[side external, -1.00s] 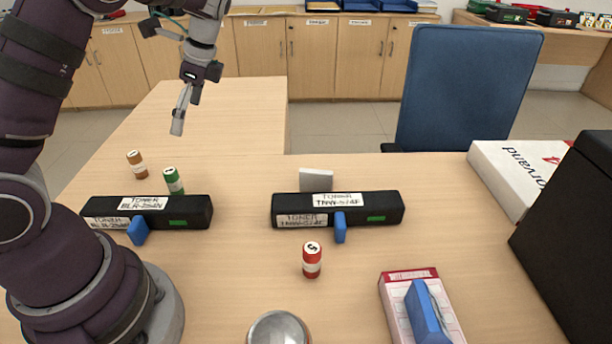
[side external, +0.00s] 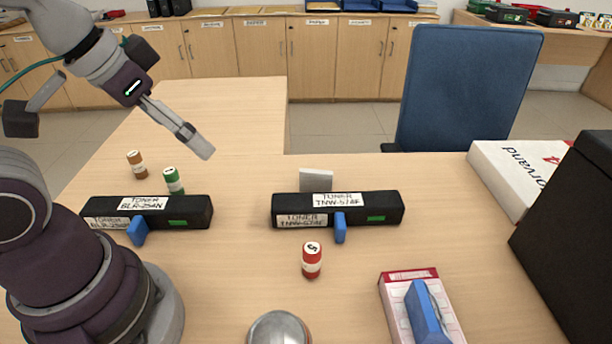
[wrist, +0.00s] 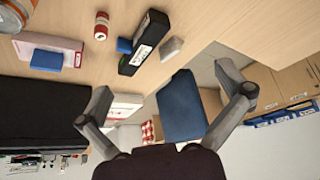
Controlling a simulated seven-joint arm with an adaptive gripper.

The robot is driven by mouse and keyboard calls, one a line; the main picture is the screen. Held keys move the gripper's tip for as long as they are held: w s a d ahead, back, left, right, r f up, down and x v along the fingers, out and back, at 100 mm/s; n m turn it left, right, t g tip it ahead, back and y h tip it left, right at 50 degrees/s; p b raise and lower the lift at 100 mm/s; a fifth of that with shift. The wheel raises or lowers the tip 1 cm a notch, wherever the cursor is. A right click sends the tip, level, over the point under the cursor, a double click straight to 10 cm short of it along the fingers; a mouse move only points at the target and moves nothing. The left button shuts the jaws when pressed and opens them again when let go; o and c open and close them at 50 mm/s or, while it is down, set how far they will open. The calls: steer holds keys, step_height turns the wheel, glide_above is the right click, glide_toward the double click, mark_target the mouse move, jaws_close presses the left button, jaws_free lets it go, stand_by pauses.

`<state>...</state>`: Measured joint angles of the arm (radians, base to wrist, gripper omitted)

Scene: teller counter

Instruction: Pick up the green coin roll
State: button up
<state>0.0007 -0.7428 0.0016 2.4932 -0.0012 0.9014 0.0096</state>
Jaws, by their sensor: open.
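The green coin roll (side external: 173,181) stands upright on the desk in the side view, just behind the left black toner cartridge (side external: 160,213), which hides its foot. My gripper (side external: 203,147) is in the air above the desk, up and to the right of the green roll and apart from it. In the wrist view my gripper (wrist: 168,108) has its two fingers spread wide with nothing between them. The green roll does not show in the wrist view.
An orange-brown roll (side external: 137,164) stands left of the green one. A red roll (side external: 312,260) stands in front of the right toner cartridge (side external: 337,209). A white eraser-like block (side external: 316,179) is behind that cartridge. The desk between the cartridges is clear.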

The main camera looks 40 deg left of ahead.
steer(key=c, duration=0.8)
steer(key=shift+o, duration=0.2)
steer(key=n+g, duration=0.5)
steer(key=n, duration=1.1)
glide_above(175, 185)
steer(key=w, duration=0.1)
step_height(175, 185, down, 9)
steer(key=shift+s+a+f+n+g, duration=0.2)
steer(key=shift+a+f+n+g, duration=0.1)
steer(key=shift+a+f+n, duration=0.7)
steer(key=f, duration=0.9)
steer(key=shift+s+d+f, duration=0.15)
steer(key=shift+d+f, duration=0.2)
steer(key=shift+f, duration=0.05)
